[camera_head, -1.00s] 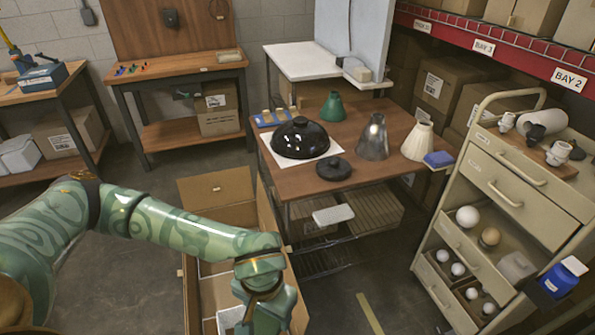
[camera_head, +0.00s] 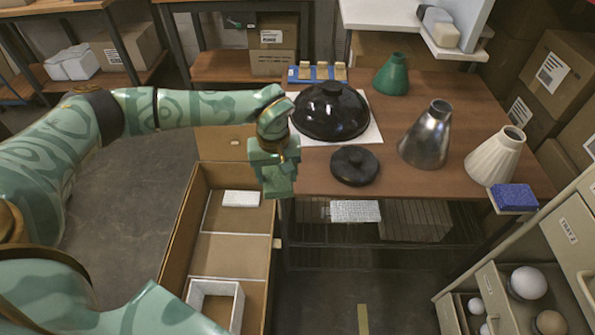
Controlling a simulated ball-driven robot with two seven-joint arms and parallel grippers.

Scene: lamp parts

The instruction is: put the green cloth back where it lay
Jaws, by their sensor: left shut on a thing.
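My left gripper (camera_head: 280,188) points down at the table's left front edge, above the right side of the open cardboard box. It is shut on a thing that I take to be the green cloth. Its fingertips and the cloth barely show against my green hand, so I cannot make out the cloth's outline. No other green cloth shows on the table (camera_head: 420,195), in the box (camera_head: 185,240) or on the floor. My right gripper is not in view.
Near my left gripper are a black dome shade (camera_head: 332,110) on a white sheet and a round black base (camera_head: 354,166). Green (camera_head: 392,75), metal (camera_head: 425,135) and cream (camera_head: 496,156) shades and a blue sponge (camera_head: 514,196) stand farther right. A drawer cart (camera_head: 565,225) is at right.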

